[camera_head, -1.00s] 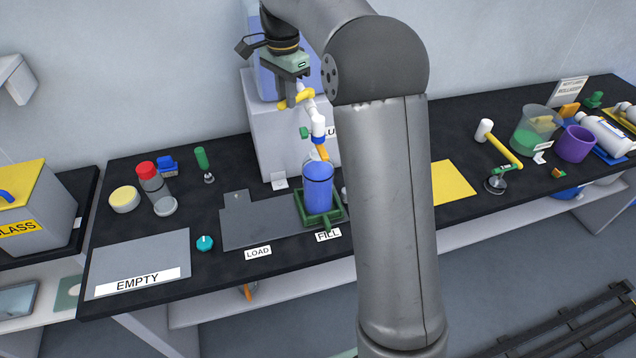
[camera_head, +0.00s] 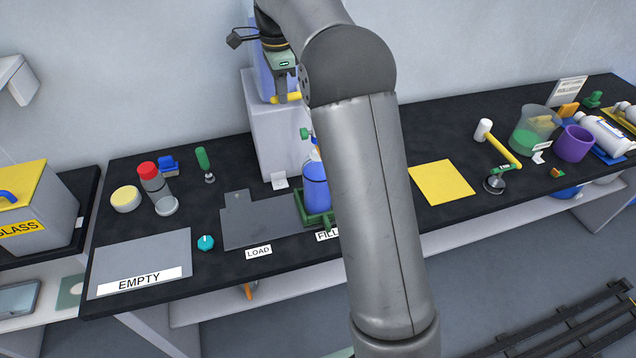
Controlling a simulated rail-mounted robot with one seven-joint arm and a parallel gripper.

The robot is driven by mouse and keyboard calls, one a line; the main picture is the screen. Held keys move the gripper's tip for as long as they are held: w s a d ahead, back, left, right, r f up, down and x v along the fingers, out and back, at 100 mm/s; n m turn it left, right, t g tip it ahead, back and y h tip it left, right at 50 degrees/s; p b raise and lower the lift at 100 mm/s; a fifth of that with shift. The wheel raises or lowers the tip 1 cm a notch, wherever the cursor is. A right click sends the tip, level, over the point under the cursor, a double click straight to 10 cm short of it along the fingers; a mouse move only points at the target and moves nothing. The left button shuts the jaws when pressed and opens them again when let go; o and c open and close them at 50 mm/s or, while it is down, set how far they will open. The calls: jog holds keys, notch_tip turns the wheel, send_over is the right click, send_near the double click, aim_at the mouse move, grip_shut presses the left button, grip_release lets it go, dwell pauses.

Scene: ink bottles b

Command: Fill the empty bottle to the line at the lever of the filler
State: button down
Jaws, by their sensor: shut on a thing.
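The bottle (camera_head: 315,185) stands upright in the green holder (camera_head: 312,221) at the FILL label (camera_head: 327,236). Blue shows through most of its visible side; its right side is hidden behind my arm, and I cannot make out a line on it.
A grey plate (camera_head: 255,220) with a LOAD label lies left of the holder. A grey EMPTY mat (camera_head: 140,262), a red-capped bottle (camera_head: 153,185) and a teal knob (camera_head: 205,243) are farther left. A yellow mat (camera_head: 442,183), green beaker (camera_head: 532,130) and purple cup (camera_head: 574,144) are right.

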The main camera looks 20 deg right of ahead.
jog(key=shift+w, duration=0.15)
jog(key=shift+d, duration=0.1)
jog(key=shift+s+d+n+b, duration=0.1)
jog(key=shift+s+n+b, duration=0.15)
jog(key=shift+s+n, duration=0.5)
jog(key=shift+s+d+n+b, duration=0.1)
jog(key=shift+s+n+b, duration=0.25)
jog(key=shift+n, duration=0.7)
jog(key=shift+s, duration=0.15)
